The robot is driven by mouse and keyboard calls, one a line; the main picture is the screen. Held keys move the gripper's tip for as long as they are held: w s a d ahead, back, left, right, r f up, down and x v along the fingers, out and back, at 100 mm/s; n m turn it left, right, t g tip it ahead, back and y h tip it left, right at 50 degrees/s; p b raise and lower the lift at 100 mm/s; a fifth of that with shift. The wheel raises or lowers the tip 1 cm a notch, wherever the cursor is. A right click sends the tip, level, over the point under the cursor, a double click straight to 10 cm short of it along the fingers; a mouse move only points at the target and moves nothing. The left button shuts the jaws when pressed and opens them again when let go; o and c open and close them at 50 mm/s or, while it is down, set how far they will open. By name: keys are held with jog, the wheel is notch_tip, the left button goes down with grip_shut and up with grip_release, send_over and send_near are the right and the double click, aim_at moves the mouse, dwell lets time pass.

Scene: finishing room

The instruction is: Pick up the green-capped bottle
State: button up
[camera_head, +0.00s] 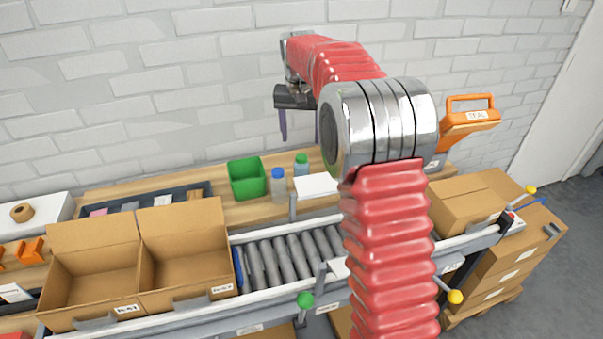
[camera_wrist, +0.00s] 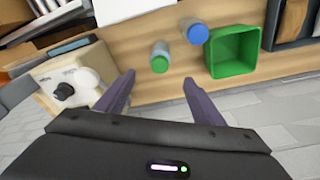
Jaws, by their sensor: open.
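The green-capped bottle (camera_head: 301,164) stands upright on the wooden bench at the back, beside a blue-capped bottle (camera_head: 278,185). In the wrist view the green-capped bottle (camera_wrist: 160,58) shows from above, ahead of the gap between my fingers. The blue-capped bottle (camera_wrist: 194,32) is to its right there. My gripper (camera_head: 283,138) hangs above the bench near the wall, higher than the bottles. Its two dark fingers are apart with nothing between them; they also show in the wrist view (camera_wrist: 157,84).
A green bin (camera_head: 247,178) stands left of the bottles on the wooden bench (camera_head: 225,212). White sheets or a flat pack (camera_head: 317,186) lie to their right. A roller conveyor (camera_head: 290,258) with open cardboard boxes (camera_head: 188,252) runs in front. The brick wall is close behind.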

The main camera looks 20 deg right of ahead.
aim_at(301, 156)
jog(key=shift+w+d+f, duration=0.1)
jog(key=shift+w+f, duration=0.1)
jog(key=shift+f, duration=1.2)
jog(key=shift+w+d+f, duration=0.1)
jog(key=shift+w+f, duration=0.1)
jog(key=shift+f, duration=1.25)
jog(key=shift+w+d+f, duration=0.1)
jog(key=shift+w+f, duration=0.1)
jog(key=shift+f, duration=1.2)
jog(key=shift+w+d+f, duration=0.1)
jog(key=shift+w+f, duration=0.05)
jog(key=shift+f, duration=1.15)
jog(key=shift+w+f, duration=0.15)
jog(key=shift+f, duration=1.1)
jog(key=shift+c, duration=0.2)
jog(key=c, duration=1.2)
